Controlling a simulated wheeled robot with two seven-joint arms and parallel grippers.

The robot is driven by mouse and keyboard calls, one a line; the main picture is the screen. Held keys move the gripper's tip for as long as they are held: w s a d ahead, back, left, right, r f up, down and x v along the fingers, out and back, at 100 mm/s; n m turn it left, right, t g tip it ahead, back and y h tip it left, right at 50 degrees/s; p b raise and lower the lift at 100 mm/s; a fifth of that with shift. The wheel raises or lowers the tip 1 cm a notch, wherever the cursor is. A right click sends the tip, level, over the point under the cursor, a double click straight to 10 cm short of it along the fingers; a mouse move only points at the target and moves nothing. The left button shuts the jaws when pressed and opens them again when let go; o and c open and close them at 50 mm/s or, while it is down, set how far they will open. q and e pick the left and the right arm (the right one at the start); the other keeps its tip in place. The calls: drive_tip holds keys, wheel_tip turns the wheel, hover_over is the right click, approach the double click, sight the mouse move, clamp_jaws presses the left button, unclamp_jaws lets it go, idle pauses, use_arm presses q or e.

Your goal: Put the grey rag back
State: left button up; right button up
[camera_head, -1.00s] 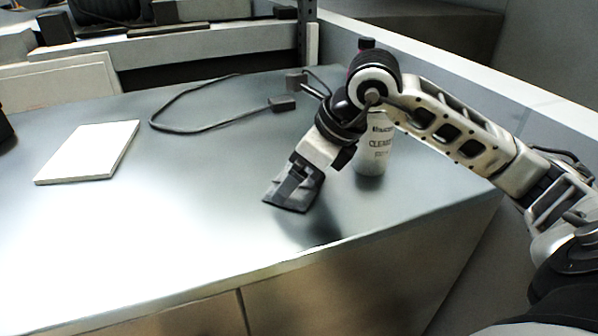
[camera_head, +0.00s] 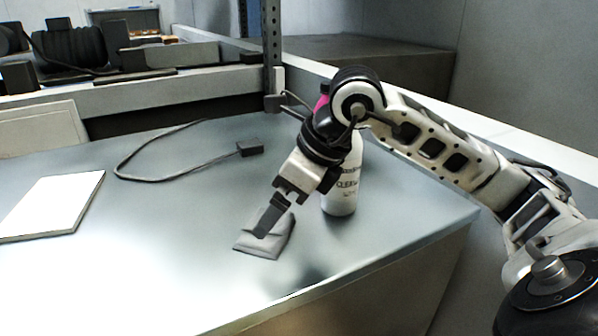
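The grey rag (camera_head: 263,241) lies folded on the metal table (camera_head: 170,255), left of the white bottle. My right gripper (camera_head: 266,225) reaches down over it from the upper right, its dark fingertips overlapping the rag's middle in the picture. The fingers are seen from the side and line up, so I cannot tell whether they are open or shut, or whether they touch the rag. My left gripper is not in view.
A white cleaner bottle (camera_head: 341,192) with a pink top stands close behind my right gripper, partly hidden by it. A black cable (camera_head: 150,178) with a plug lies further back. A white pad (camera_head: 50,205) lies at the left. The table's front left is clear.

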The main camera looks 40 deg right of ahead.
drive_tip(key=v, duration=0.7)
drive_tip(key=shift+r, duration=0.15)
drive_tip(key=shift+d+r, duration=0.1)
